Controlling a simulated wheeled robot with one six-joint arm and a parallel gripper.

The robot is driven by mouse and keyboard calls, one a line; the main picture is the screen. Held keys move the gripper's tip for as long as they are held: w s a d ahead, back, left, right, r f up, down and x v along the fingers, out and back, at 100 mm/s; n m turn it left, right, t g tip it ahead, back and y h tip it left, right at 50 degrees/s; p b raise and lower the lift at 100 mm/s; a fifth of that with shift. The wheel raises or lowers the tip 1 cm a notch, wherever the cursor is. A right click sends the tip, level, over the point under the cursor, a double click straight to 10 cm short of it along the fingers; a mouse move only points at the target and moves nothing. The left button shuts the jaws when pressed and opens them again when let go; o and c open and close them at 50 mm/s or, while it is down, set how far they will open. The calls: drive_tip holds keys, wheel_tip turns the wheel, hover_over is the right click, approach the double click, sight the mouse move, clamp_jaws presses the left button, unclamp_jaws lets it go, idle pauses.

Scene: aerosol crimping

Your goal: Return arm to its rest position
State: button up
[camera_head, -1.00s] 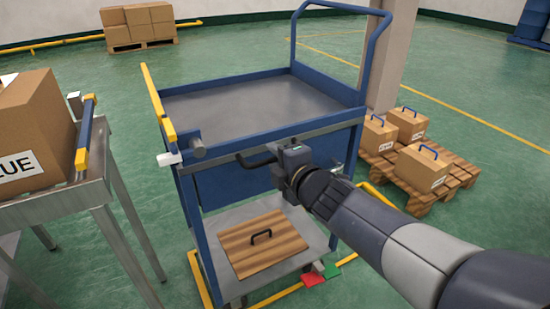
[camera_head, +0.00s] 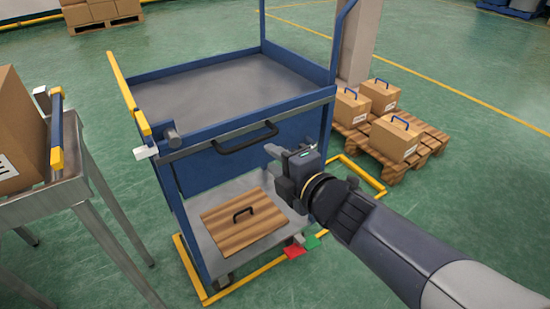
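My gripper (camera_head: 272,152) is at the right of centre, in front of the blue cart's right side. It is apart from the cart's black front handle (camera_head: 245,137), with nothing seen held in it. Its fingers are small and partly hidden by its own body, so their opening is unclear. My arm reaches in from the lower right. The blue cart (camera_head: 180,184) has an empty grey top tray (camera_head: 222,88) and a lower shelf.
A wooden panel (camera_head: 228,228) with a black handle lies on the cart's lower shelf. A metal table (camera_head: 40,205) with a carton (camera_head: 18,135) stands at the left. A pallet (camera_head: 428,146) with several boxes stands at the right. Green floor is free at the lower right.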

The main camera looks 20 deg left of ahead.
sight(255, 142)
drive_tip(key=b+x, duration=0.3)
drive_tip(key=x, duration=0.8)
drive_tip(key=shift+w+d+b, duration=0.1)
drive_tip(key=shift+b, duration=0.3)
drive_tip(key=shift+w+d+r, duration=0.1)
drive_tip(key=shift+w+d, duration=0.2)
drive_tip(key=shift+d, duration=0.05)
drive_tip(key=shift+s, duration=0.1)
